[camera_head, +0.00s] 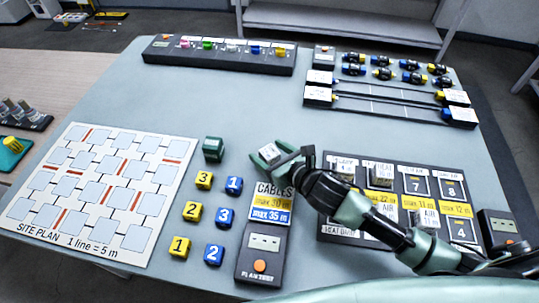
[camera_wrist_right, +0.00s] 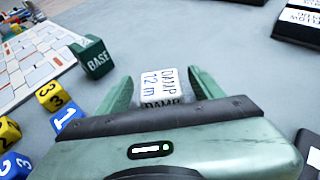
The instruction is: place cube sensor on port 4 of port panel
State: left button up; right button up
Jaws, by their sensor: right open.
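A white cube sensor (camera_head: 269,153) with "DAMP 12 m" lettering sits on the grey table, left of the port panel. It also shows in the wrist view (camera_wrist_right: 168,84). My right gripper (camera_head: 281,157) is open, with its green fingers on either side of the cube; whether they touch it I cannot tell. The dark port panel (camera_head: 408,188) lies at the right, partly hidden by my right arm. Port 4 (camera_head: 462,229) is at its lower right and looks empty. Other white blocks (camera_head: 381,176) stand on the panel. My left gripper is not in view.
A green BASE cube (camera_head: 213,149) and several yellow and blue numbered cubes (camera_head: 234,185) stand left of my gripper. A site plan (camera_head: 100,195) lies farther left. The table's middle (camera_head: 230,105) is clear.

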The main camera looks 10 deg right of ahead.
grip_shut()
jog(key=shift+r, duration=0.1)
